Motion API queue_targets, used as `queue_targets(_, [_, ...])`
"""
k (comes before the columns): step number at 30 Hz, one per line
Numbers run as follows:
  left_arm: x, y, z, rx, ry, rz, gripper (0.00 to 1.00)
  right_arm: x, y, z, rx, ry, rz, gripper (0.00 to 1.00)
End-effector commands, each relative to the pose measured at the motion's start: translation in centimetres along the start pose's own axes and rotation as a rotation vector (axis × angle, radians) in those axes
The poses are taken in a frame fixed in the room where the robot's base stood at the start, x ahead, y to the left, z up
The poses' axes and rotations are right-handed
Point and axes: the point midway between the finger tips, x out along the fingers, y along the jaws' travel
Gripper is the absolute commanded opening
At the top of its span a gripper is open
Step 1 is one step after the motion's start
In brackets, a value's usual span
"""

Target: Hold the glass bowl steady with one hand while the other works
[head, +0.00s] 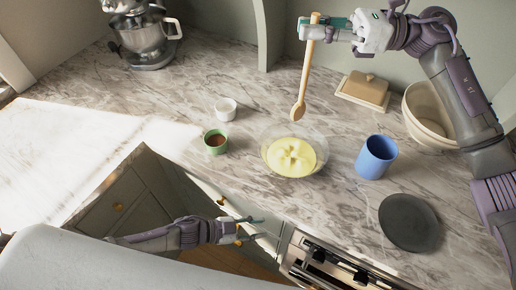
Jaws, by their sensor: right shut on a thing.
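The glass bowl (268,146) stands on the marble counter near its front edge and holds a pale yellow mixture (292,156). My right gripper (315,28) is shut on a wooden spoon (305,75). The spoon hangs head down, behind and above the bowl, apart from the mixture. My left gripper (258,227) is low in front of the counter, below and left of the bowl, and does not touch it. Its fingers look spread, with nothing seen between them.
A green cup (215,142) with brown contents and a white cup (225,110) stand left of the bowl. A blue cup (376,157) and dark plate (408,222) are to the right. A butter dish (363,90), large cream bowl (428,118) and stand mixer (142,38) stand further back.

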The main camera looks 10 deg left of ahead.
Motion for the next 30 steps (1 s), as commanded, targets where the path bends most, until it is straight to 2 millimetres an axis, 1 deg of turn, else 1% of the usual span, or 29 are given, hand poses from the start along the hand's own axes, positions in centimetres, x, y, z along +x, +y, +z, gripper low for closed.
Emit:
queue_targets(1, [-0.2, 1.2, -2.7, 0.085, 0.061, 0.092, 0.34, 0.0, 0.0, 0.0, 0.0, 0.0, 0.0, 0.0])
queue_targets(3, [-0.9, 3.6, -6.0, 0.209, 0.148, 0.231, 0.34, 0.0, 0.0, 0.0, 0.0, 0.0, 0.0, 0.0])
queue_targets(5, [-1.9, 5.6, -8.8, 0.353, 0.231, 0.354, 0.34, 0.0, 0.0, 0.0, 0.0, 0.0, 0.0, 0.0])
queue_targets(6, [-2.5, 6.7, -10.9, 0.5, 0.3, 0.434, 0.34, 0.0, 0.0, 0.0, 0.0, 0.0, 0.0, 0.0])
queue_targets(7, [-3.0, 7.2, -12.4, 0.635, 0.356, 0.487, 0.34, 0.0, 0.0, 0.0, 0.0, 0.0, 0.0, 0.0])
queue_targets(8, [-3.3, 7.6, -13.6, 0.777, 0.41, 0.53, 0.34, 0.0, 0.0, 0.0, 0.0, 0.0, 0.0, 0.0])
queue_targets(9, [-3.7, 7.7, -14.9, 0.972, 0.478, 0.573, 0.34, 0.0, 0.0, 0.0, 0.0, 0.0, 0.0, 0.0])
queue_targets(11, [-4.1, 7.5, -16.4, 1.276, 0.577, 0.627, 0.34, 0.0, 0.0, 0.0, 0.0, 0.0, 0.0, 0.0])
queue_targets(12, [-4.3, 7.0, -17.2, 1.479, 0.636, 0.658, 0.34, 0.0, 0.0, 0.0, 0.0, 0.0, 0.0, 0.0])
queue_targets(14, [-4.6, 6.1, -18.0, 1.781, 0.72, 0.71, 0.34, 0.0, 0.0, 0.0, 0.0, 0.0, 0.0, 0.0])
queue_targets(15, [-4.8, 5.2, -18.4, 1.981, 0.77, 0.748, 0.34, 0.0, 0.0, 0.0, 0.0, 0.0, 0.0, 0.0])
queue_targets(17, [-5.2, 3.5, -19.0, 2.274, 0.836, 0.816, 0.34, 0.0, 0.0, 0.0, 0.0, 0.0, 0.0, 0.0])
queue_targets(18, [-5.3, 2.1, -19.4, 2.463, 0.875, 0.869, 0.34, 0.0, 0.0, 0.0, 0.0, 0.0, 0.0, 0.0])
queue_targets(20, [-5.7, -0.3, -20.0, 2.728, 0.918, 0.965, 0.34, 0.0, 0.0, 0.0, 0.0, 0.0, 0.0, 0.0])
queue_targets(21, [-5.9, -1.9, -20.6, -2.766, -0.899, -0.995, 0.34, 0.0, 0.0, 0.0, 0.0, 0.0, 0.0, 0.0])
queue_targets(24, [-6.5, -6.1, -22.3, -2.426, -0.724, -0.949, 0.34, 0.0, 0.0, 0.0, 0.0, 0.0, 0.0, 0.0])
queue_targets(25, [-6.8, -7.2, -22.8, -2.344, -0.685, -0.943, 0.34, 0.0, 0.0, 0.0, 0.0, 0.0, 0.0, 0.0])
queue_targets(27, [-7.3, -9.3, -23.9, -2.187, -0.609, -0.941, 0.34, 0.0, 0.0, 0.0, 0.0, 0.0, 0.0, 0.0])
queue_targets(30, [-7.9, -11.3, -25.1, -2.042, -0.542, -0.947, 0.34, 0.0, 0.0, 0.0, 0.0, 0.0, 0.0, 0.0])
